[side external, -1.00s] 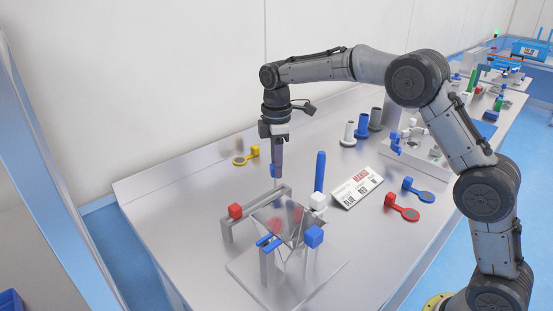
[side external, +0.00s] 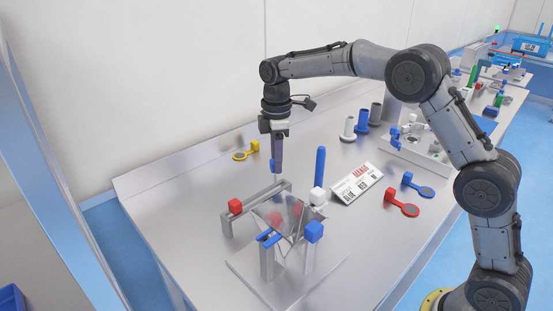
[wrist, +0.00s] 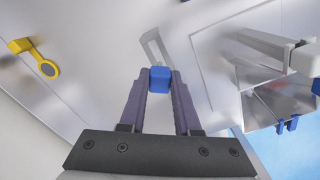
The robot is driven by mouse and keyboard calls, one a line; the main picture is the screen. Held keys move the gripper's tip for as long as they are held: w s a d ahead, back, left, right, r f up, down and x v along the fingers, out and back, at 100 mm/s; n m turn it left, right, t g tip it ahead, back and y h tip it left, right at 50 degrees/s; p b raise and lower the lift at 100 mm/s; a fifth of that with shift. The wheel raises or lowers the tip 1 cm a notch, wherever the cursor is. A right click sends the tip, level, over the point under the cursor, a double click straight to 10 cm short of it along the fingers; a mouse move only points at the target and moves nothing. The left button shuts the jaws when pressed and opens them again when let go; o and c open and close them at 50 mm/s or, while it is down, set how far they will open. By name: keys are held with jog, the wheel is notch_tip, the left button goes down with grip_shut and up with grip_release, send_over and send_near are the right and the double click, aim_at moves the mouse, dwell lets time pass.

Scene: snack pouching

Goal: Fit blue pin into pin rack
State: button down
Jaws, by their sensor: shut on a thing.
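My gripper (side external: 277,168) is shut on the blue pin and holds it above the table. The pin's blue block (side external: 274,168) shows at the fingertips. In the wrist view the blue pin (wrist: 160,78) sits between both fingertips (wrist: 160,84); its lower part is hidden. The grey pin rack (side external: 264,197) is a low rail on legs, below and in front of my gripper, with a red block (side external: 235,207) at its left end. A grey slotted piece (wrist: 152,45), apparently part of the rack, shows just beyond the pin in the wrist view. The pin is apart from the rack.
A clear pouch in a stand (side external: 285,218), with blue and white blocks around it, stands in front of the rack. A tall blue post (side external: 320,168) and a label sign (side external: 357,185) are to the right. A yellow tag (side external: 246,152) lies behind; red and blue tags lie right.

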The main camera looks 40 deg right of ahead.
jog(key=shift+f, duration=2.8)
jog(key=c, duration=0.5)
grip_release()
jog(key=shift+c, duration=0.2)
notch_tip(320, 180, up, 14)
jog(key=shift+f, duration=0.1)
